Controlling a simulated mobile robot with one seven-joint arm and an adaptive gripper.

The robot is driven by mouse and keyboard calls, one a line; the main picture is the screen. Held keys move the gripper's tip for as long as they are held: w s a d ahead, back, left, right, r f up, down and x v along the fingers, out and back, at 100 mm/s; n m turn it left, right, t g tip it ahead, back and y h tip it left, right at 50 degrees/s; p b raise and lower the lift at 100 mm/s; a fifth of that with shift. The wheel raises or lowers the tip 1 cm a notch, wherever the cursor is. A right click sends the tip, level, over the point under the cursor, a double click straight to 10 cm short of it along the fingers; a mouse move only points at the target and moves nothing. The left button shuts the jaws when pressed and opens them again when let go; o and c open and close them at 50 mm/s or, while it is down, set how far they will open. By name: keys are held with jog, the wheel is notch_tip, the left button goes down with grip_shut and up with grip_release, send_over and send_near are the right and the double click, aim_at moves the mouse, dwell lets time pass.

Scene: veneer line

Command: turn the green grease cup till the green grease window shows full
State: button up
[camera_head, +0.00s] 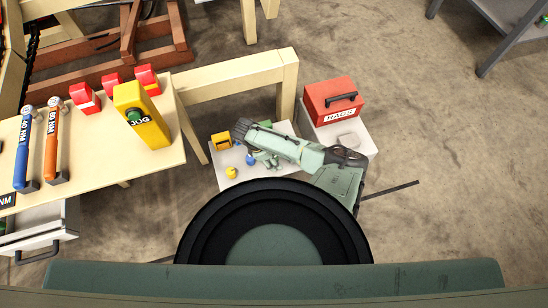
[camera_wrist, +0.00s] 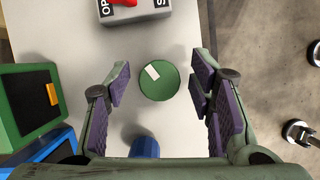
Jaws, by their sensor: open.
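The green grease cup (camera_wrist: 160,82) is a round green cap with a white mark on top, seen from above in the wrist view. The mark lies toward the cap's upper left. My gripper (camera_wrist: 158,90) is open, with one purple-padded finger on each side of the cup and visible gaps between. A green box (camera_wrist: 28,106) at the left carries an orange bar in a dark slot, apparently the green grease window (camera_wrist: 52,94). In the head view my gripper (camera_head: 264,159) is over the pale bench top, and the green cup is hidden there.
A blue cup (camera_wrist: 144,147) and a blue box (camera_wrist: 50,150) are close by. A grey block with a red handle (camera_wrist: 125,5) is beyond the green cup. The head view shows a yellow cup (camera_head: 231,173), a yellow box (camera_head: 221,141) and a red RAGS box (camera_head: 333,101).

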jog(key=shift+d+f, duration=0.1)
jog(key=shift+f, duration=0.2)
jog(key=shift+c, duration=0.5)
jog(key=c, duration=1.1)
jog(key=shift+o, duration=0.2)
jog(key=shift+f+m+g+b, duration=0.1)
jog(key=shift+m+g+b, duration=0.3)
jog(key=shift+m+b, duration=0.45)
jog(key=shift+m+g+b, duration=0.7)
jog(key=shift+m+b, duration=0.05)
jog(key=shift+m, duration=1.2)
